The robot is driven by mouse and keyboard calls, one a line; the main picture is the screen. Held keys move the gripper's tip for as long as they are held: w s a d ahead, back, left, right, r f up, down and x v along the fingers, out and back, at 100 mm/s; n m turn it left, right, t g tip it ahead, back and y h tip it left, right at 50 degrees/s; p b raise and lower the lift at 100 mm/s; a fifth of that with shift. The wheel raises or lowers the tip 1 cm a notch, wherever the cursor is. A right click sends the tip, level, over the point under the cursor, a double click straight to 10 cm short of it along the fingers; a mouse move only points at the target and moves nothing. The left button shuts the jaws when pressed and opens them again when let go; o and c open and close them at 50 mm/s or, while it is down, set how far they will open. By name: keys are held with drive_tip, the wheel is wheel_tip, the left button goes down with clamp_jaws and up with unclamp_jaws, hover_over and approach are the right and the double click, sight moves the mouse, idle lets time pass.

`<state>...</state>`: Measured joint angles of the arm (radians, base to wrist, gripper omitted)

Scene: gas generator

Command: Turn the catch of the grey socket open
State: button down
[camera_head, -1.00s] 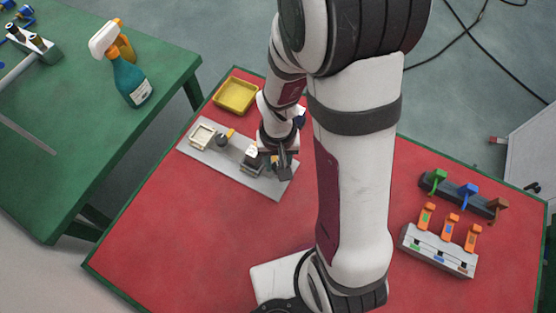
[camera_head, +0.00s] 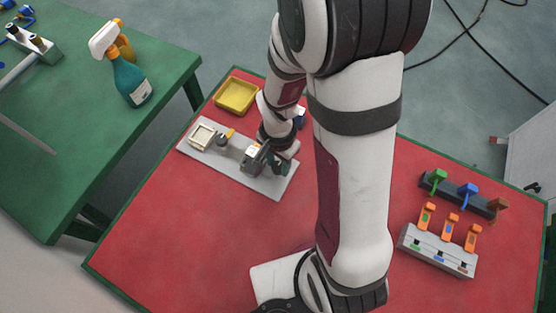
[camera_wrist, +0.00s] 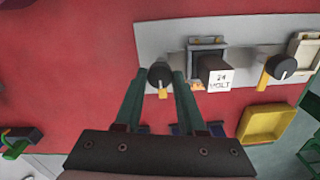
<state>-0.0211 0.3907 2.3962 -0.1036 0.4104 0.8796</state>
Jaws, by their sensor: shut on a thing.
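A grey board (camera_wrist: 165,40) lies on the red table. The grey socket (camera_wrist: 206,42) is on it, with a dark block labelled "24 VOLT" (camera_wrist: 214,76) at it. Beside it is the catch (camera_wrist: 159,73), a dark round knob with a yellow tab pointing toward my gripper. My gripper (camera_wrist: 160,80) is shut on this catch, with one green finger on each side. In the head view my gripper (camera_head: 280,163) is over the right end of the board (camera_head: 273,187), and the catch is hidden there.
A second dark knob with a yellow tab (camera_wrist: 280,68) sits beside a cream socket (camera_head: 203,133) on the board. A yellow tray (camera_head: 237,95) is behind the board. A block with orange levers (camera_head: 438,249) stands at the right. The front left of the table is clear.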

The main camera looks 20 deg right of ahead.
sight(278, 167)
idle(0.4)
drive_tip(key=c, duration=0.5)
unclamp_jaws()
drive_tip(key=shift+r, duration=0.1)
wheel_tip(278, 167, up, 16)
drive_tip(key=shift+f, duration=0.2)
